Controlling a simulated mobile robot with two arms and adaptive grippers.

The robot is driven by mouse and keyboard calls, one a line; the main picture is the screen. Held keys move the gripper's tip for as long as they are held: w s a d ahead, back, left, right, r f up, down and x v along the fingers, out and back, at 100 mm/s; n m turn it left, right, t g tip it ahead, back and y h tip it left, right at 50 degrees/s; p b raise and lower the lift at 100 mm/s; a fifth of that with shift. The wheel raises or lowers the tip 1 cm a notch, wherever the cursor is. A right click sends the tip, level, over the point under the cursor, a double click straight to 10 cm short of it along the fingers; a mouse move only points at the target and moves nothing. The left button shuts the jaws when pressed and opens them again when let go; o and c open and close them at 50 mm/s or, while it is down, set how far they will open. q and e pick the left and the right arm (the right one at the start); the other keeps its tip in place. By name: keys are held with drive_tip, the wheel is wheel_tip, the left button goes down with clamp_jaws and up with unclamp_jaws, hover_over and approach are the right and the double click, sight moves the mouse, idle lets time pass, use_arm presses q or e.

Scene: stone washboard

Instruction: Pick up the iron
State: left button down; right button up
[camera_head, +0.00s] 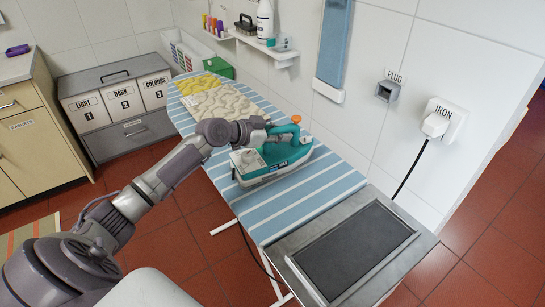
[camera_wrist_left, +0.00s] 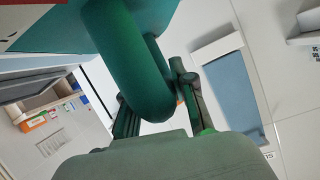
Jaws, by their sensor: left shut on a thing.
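The teal and white iron (camera_head: 288,155) is over the blue-and-white striped ironing board (camera_head: 310,196). My left arm reaches in from the left, and my left gripper (camera_head: 262,130) is at the iron's handle. In the left wrist view the iron's green handle (camera_wrist_left: 125,60) passes between the fingers of my left gripper (camera_wrist_left: 155,110), which is shut on it. I cannot tell whether the iron touches the board. My right gripper is not in view.
A metal rest plate (camera_head: 352,252) is at the board's near end. Folded beige cloth (camera_head: 222,104) and yellow cloth (camera_head: 198,83) lie at its far end. The wall has a plug marked IRON (camera_head: 437,125) with a black cord. Labelled laundry bins (camera_head: 118,98) stand at left.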

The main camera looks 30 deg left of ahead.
use_arm(q)
drive_tip(key=shift+r, duration=0.3)
drive_tip(key=shift+w, duration=0.1)
